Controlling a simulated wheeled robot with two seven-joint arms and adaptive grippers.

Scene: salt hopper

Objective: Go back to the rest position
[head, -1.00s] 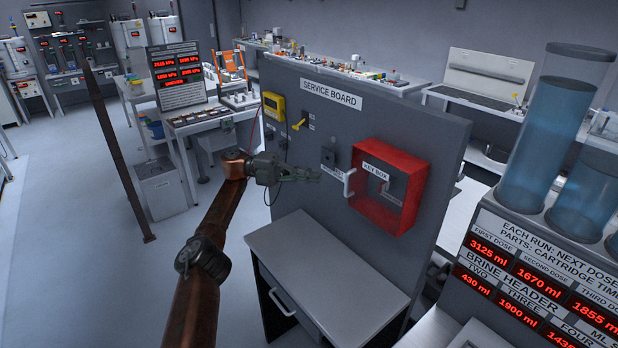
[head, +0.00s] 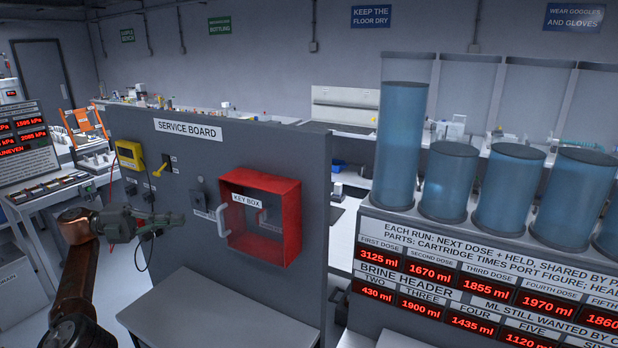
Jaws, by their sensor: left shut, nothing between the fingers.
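My left gripper (head: 172,218) is at the left of the head view, in front of the grey service board (head: 300,160). Its fingers are closed with nothing between them, and they point right toward the red key box (head: 284,218). A gap shows between the fingertips and the key box's pale handle (head: 222,220). My left arm (head: 75,290) comes up from the lower left corner. My right gripper is not in view.
A grey cabinet top (head: 215,310) stands below the board. A brine header panel (head: 470,285) with red displays and blue liquid tanks (head: 402,140) fills the right. A yellow device (head: 130,155) hangs on the board's left. An instrument bench (head: 60,195) stands far left.

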